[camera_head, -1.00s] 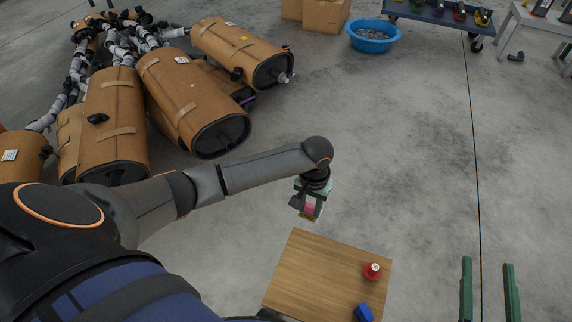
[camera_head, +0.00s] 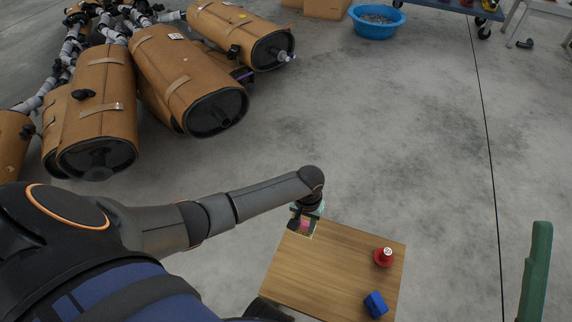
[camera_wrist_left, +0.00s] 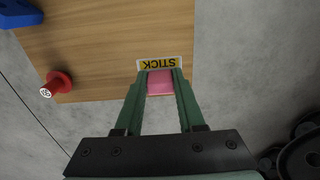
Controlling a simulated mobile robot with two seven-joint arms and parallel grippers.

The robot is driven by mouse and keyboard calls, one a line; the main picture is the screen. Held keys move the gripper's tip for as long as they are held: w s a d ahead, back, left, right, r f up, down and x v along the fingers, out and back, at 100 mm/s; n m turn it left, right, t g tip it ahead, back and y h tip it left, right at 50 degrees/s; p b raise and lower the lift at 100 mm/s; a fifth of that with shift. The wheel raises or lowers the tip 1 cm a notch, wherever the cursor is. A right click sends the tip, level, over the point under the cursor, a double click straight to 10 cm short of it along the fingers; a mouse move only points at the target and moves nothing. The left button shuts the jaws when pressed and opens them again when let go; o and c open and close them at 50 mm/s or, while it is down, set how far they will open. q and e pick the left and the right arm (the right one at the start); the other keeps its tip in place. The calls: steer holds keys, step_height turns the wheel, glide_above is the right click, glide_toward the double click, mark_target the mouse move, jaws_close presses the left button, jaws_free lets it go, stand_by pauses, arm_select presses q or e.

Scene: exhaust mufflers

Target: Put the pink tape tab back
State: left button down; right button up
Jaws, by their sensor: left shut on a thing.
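The pink tape tab (camera_wrist_left: 160,82) is between the green fingers of my left gripper (camera_wrist_left: 162,78), which is shut on it. A white and yellow label reading STICK (camera_wrist_left: 160,63) shows just beyond the fingertips in the left wrist view. I cannot tell whether it is part of the tab or lies on the wood. In the head view my left gripper (camera_head: 303,228) is at the far left corner of the wooden tabletop (camera_head: 335,265), with pink showing at it. Whether the tab touches the wood is unclear. One green finger of my right gripper (camera_head: 537,272) shows at the lower right.
A red round thing with a white top (camera_head: 384,257) and a blue block (camera_head: 375,304) sit on the tabletop's right side. Brown wrapped mufflers (camera_head: 185,80) lie at the upper left. A blue tub (camera_head: 376,22) stands far back. The floor beyond the table is clear.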

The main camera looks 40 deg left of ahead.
mark_target(286, 279)
arm_select(q)
steer(key=s+f+b, duration=0.1)
steer(key=s+f, duration=0.1)
steer(key=s, duration=0.1)
steer(key=s+d+f+b, duration=0.1)
steer(key=s+f, duration=0.2)
steer(key=s+f+b, duration=0.1)
steer(key=s+f, duration=0.1)
steer(key=s, duration=0.2)
steer(key=shift+d+f, duration=0.15)
steer(key=shift+d, duration=0.05)
steer(key=f+b, duration=0.1)
steer(key=s+f+b, duration=0.1)
steer(key=f, duration=0.1)
steer(key=f+b, duration=0.1)
steer(key=shift+s+d+f, duration=0.1)
steer(key=shift+s+f, duration=0.15)
steer(key=shift+f, duration=0.15)
steer(key=shift+r, duration=0.1)
arm_select(e)
step_height(286, 279, down, 7)
steer(key=shift+w+a+g, duration=0.25)
steer(key=shift+a+g, duration=0.05)
steer(key=shift+a, duration=0.15)
arm_select(q)
steer(key=shift+f, duration=0.2)
steer(key=c, duration=0.5)
jaws_free()
